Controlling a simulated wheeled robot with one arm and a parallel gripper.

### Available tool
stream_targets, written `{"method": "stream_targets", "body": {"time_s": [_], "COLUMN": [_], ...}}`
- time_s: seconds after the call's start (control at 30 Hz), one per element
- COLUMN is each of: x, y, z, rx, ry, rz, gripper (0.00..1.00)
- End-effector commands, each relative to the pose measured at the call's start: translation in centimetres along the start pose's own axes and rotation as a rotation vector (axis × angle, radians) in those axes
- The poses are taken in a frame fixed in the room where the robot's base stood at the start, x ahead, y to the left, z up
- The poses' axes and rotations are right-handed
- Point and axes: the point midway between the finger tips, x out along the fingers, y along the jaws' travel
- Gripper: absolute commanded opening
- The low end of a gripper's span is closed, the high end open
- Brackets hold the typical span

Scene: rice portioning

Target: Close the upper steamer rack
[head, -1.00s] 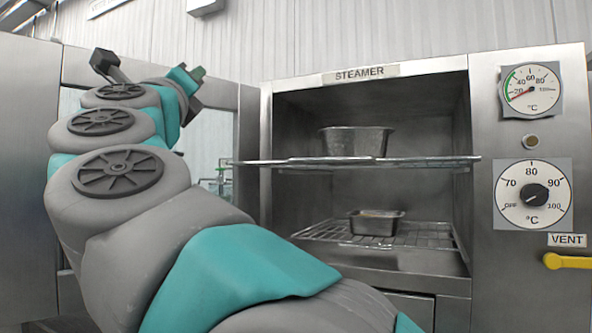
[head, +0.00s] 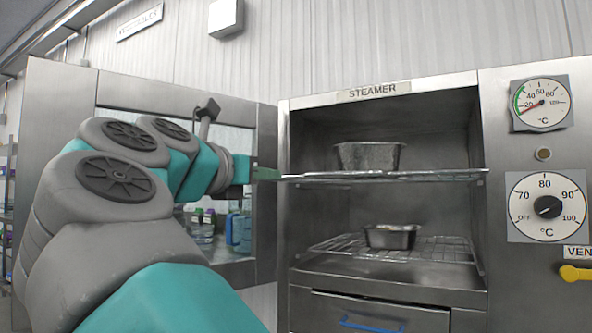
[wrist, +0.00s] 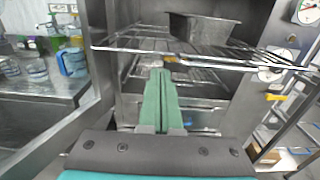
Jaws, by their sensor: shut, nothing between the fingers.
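The upper steamer rack (head: 440,176) is a wire shelf in the steamer, and its front edge sticks out in front of the opening. A deep metal pan (head: 368,157) stands on it. In the wrist view, the upper rack (wrist: 125,42) crosses the picture above my fingertips, with the pan (wrist: 205,28) on it. My gripper (head: 268,174) is shut and empty, with its green fingers at the left end of the rack's front edge. The shut fingers (wrist: 161,75) also show in the wrist view, just short of the rack. I cannot tell whether they touch it.
A lower wire rack (head: 440,248) holds a smaller metal pan (head: 391,237). Below is a drawer with a blue handle (head: 372,325). Dials (head: 548,207) and a yellow vent handle (head: 577,274) are on the right. Water jugs (wrist: 72,60) stand behind a window opening at left.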

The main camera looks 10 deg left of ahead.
Motion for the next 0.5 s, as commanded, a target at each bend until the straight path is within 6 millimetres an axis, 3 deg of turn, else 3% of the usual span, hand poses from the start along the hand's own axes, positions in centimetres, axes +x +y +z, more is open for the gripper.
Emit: {"method": "stream_targets", "body": {"time_s": [0.3,0.5], "x": [5.6,7.4], "y": [0.1,0.1], "z": [0.1,0.1], "rx": [-0.003,-0.002], "ry": [0.000,-0.002], "rz": [-0.002,0.000], "gripper": [0.00,0.00]}}
